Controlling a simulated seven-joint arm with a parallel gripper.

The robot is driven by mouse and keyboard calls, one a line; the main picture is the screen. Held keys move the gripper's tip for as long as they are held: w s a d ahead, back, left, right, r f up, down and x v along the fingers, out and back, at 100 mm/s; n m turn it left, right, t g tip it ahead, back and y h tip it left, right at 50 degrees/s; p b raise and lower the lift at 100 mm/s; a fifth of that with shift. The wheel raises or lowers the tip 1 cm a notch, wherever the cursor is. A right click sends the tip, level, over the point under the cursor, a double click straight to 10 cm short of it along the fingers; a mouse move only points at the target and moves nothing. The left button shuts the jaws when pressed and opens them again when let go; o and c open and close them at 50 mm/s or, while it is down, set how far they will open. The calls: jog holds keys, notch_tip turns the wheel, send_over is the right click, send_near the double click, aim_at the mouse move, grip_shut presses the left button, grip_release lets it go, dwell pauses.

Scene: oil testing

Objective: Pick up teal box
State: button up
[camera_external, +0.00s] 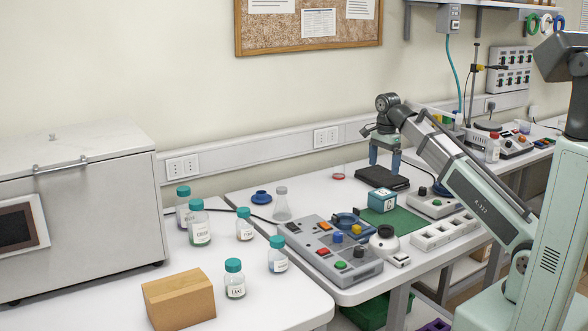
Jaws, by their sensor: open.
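The teal box (382,201) stands on a green mat (398,222) on the right-hand white table. It has a dark teal top and a white label with a dark mark on its front. My gripper (384,165) is above and a little behind the box in the picture, pointing down with its fingers apart. It looks empty. The fingers are apart from the box, near a black flat object (376,178) on the table behind it. The exact height of the fingertips is hard to tell from this view.
A grey control panel with coloured buttons (333,262) lies front left of the box. A smaller grey button unit (431,206) and a white tray (444,232) sit to its right. A glass flask (282,206) stands left. Several teal-capped bottles and a brown block (179,300) occupy the left table.

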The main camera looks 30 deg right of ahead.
aim_at(383, 192)
notch_tip(383, 192, down, 9)
jog(key=shift+r, duration=0.2)
jog(key=shift+s+f, duration=0.15)
jog(key=shift+f, duration=0.9)
jog(key=shift+s+f, duration=0.15)
jog(key=shift+f, duration=1.45)
jog(key=shift+c, duration=0.3)
jog(key=c, duration=1)
jog(key=shift+o, duration=0.2)
jog(key=shift+r, duration=0.15)
